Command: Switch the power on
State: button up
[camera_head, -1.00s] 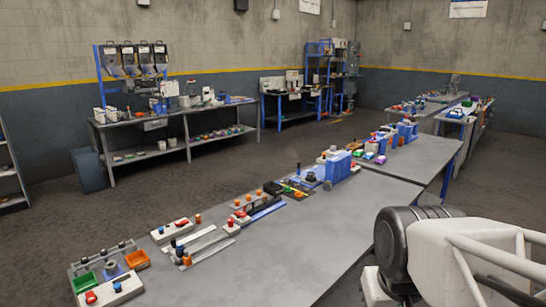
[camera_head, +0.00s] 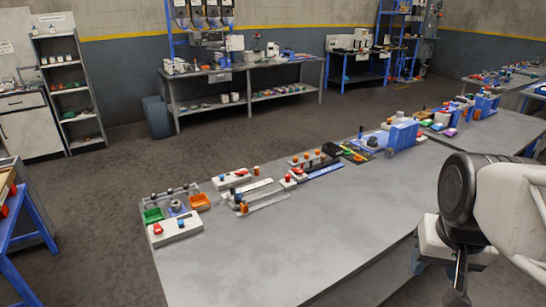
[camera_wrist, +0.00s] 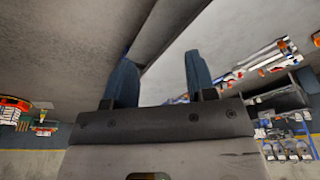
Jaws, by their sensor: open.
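My gripper (camera_wrist: 160,78) is open and empty, with its two blue fingers spread apart in the wrist view. My arm is at the right edge of the head view, over the right side of the long grey table. A white box (camera_head: 182,233) with a red switch-like part (camera_head: 158,229) and a blue part is at the table's near left end. Another white box (camera_head: 226,182) with a red part on top (camera_head: 240,174) sits farther back. Which one is the power switch, and its position, I cannot tell. My gripper is well away from both boxes.
The long grey table (camera_head: 290,245) has a wide bare front area. Green (camera_head: 153,215) and orange (camera_head: 199,202) bins are near its left end. Blue blocks (camera_head: 402,137) stand farther along. A blue-framed stand (camera_head: 30,252) is at the far left, with open floor between.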

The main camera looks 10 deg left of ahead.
jog(key=w+a+r+m, duration=0.1)
jog(key=w+a+r, duration=0.15)
jog(key=w, duration=0.55)
jog(key=w+a+r, duration=0.2)
jog(key=w+a, duration=0.1)
jog(key=w, duration=0.4)
jog(key=w+a+r+m, duration=0.1)
jog(key=w+a+r, duration=0.15)
jog(key=w, duration=0.55)
jog(key=w+a+f+m+g, duration=0.1)
jog(key=w+a, duration=0.6)
jog(key=w, duration=0.4)
jog(key=w+a+f+m, duration=0.1)
jog(key=w+a+f, duration=0.1)
jog(key=w+a, duration=0.65)
jog(key=m+g, duration=0.2)
jog(key=m, duration=0.2)
send_over(241, 173)
jog(key=w, duration=0.2)
jog(key=f, duration=2.5)
jog(key=shift+s+d+f, duration=0.15)
jog(key=shift+d+f, duration=0.15)
jog(key=shift+f, duration=0.05)
jog(key=shift+a+f, duration=0.25)
jog(key=shift+a, duration=0.05)
jog(key=shift+f, duration=0.15)
jog(key=shift+f, duration=3.8)
